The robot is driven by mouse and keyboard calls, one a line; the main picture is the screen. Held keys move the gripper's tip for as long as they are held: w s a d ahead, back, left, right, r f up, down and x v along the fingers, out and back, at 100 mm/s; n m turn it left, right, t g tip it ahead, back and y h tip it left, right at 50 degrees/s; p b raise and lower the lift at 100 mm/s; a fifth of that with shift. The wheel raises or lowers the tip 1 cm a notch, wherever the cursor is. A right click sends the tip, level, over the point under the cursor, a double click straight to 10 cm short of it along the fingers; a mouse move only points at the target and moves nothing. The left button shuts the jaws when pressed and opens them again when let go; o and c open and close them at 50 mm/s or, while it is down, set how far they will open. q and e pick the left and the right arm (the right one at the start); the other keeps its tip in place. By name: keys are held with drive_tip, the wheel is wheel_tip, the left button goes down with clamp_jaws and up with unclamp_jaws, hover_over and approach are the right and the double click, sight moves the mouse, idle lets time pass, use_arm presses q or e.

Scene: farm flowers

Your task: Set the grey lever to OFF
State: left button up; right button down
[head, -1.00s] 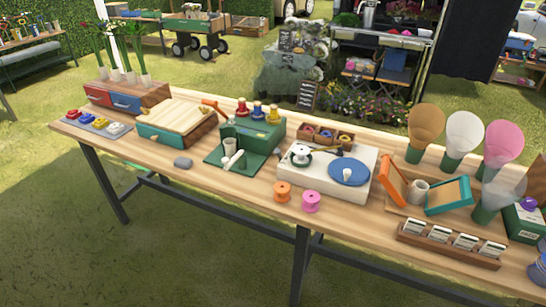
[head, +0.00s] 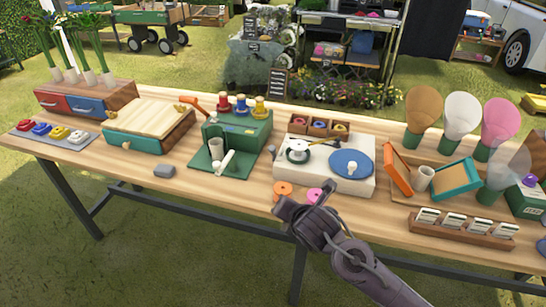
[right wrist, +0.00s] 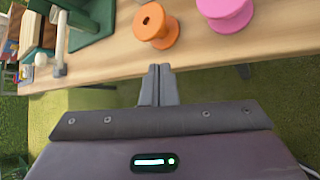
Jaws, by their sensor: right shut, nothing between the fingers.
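The green machine (head: 238,130) stands mid-table on a green base plate. A pale grey-white rod (head: 226,163) leans on its base, beside an upright pale cup (head: 216,148). In the right wrist view the rod (right wrist: 61,38) shows at upper left with a round knob at its end. I cannot tell for sure that this is the grey lever, and no OFF mark is readable. My right gripper (head: 284,207) is at the table's front edge, by the orange spool (head: 283,189). Its fingers (right wrist: 158,70) are shut and empty, apart from the rod. My left gripper is out of view.
A pink spool (head: 315,195) sits beside the orange one. A white box (head: 335,182) with a blue disc stands behind them. An orange handle (head: 190,101) sticks out left of the green machine.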

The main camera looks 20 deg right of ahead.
sight(274, 153)
drive_tip(key=w+d+r+n+t, duration=0.1)
drive_tip(key=w+r+n, duration=0.1)
drive_tip(key=n, duration=0.1)
drive_tip(key=w+r+n+t, duration=0.1)
drive_tip(key=w+n, duration=0.1)
drive_tip(key=n, duration=0.2)
drive_tip(key=w+d+r+n, duration=0.1)
drive_tip(key=w+r+n, duration=0.1)
drive_tip(key=w+n, duration=0.1)
drive_tip(key=shift+d+r+n+t, duration=0.35)
drive_tip(key=shift+n+t, duration=0.05)
drive_tip(key=shift+n, duration=0.3)
drive_tip(key=shift+w+d+r+n, duration=0.15)
drive_tip(key=shift+w+r+n, duration=0.15)
drive_tip(key=shift+n, duration=0.3)
drive_tip(key=shift+w+f, duration=0.15)
drive_tip(key=shift+w, duration=0.35)
drive_tip(key=p+x, duration=0.1)
drive_tip(key=x, duration=0.8)
drive_tip(key=shift+r, duration=0.2)
